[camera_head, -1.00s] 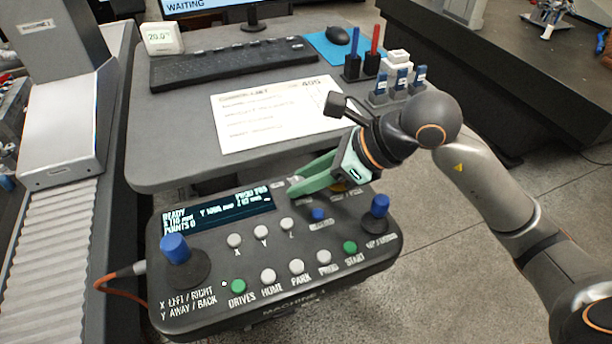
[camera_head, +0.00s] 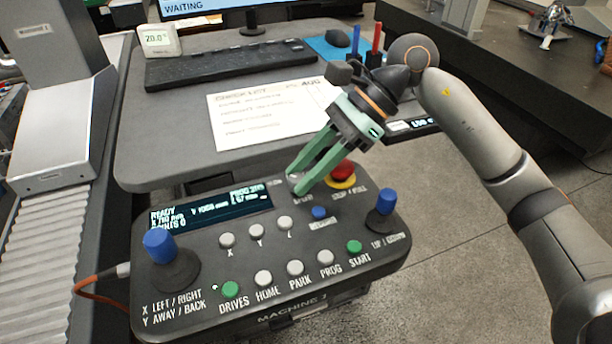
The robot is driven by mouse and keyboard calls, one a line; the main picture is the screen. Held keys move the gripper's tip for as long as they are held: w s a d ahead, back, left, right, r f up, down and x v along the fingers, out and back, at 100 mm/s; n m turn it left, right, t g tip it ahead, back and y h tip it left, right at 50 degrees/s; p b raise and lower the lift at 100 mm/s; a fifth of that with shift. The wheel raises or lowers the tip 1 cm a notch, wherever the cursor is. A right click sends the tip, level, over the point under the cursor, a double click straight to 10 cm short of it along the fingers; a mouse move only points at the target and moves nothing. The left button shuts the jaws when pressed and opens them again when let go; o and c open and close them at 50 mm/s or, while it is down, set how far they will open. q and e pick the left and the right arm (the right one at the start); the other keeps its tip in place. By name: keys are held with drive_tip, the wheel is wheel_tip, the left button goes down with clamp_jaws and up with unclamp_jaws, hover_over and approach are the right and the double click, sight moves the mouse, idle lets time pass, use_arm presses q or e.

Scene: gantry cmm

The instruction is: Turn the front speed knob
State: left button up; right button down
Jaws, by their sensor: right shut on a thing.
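The control box (camera_head: 200,310) stands in front of the desk with its panel facing up. The speed knob (camera_head: 296,181) is a small grey knob at the panel's back edge, right of the display (camera_head: 212,208). My right gripper (camera_head: 297,184) comes down from the upper right, and its two green fingers are shut on the knob, one on each side. The fingers hide most of the knob and part of its label. My left gripper is not in view.
A red stop button (camera_head: 342,171) on a yellow ring sits just right of the fingers. A blue button (camera_head: 319,212) is below them. Blue-topped joysticks stand at the left (camera_head: 160,244) and right (camera_head: 386,202). A paper sheet (camera_head: 262,113) lies on the desk behind.

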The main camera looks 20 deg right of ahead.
drive_tip(key=shift+w+n+g+b, duration=0.15)
drive_tip(key=shift+n+g+b, duration=0.15)
drive_tip(key=shift+n+g, duration=0.65)
drive_tip(key=shift+n, duration=0.25)
drive_tip(key=c, duration=0.6)
unclamp_jaws()
drive_tip(key=shift+r, duration=0.1)
drive_tip(key=b+v, duration=0.1)
drive_tip(key=v, duration=1.1)
drive_tip(key=shift+d+r, duration=0.1)
drive_tip(key=shift+r, duration=0.1)
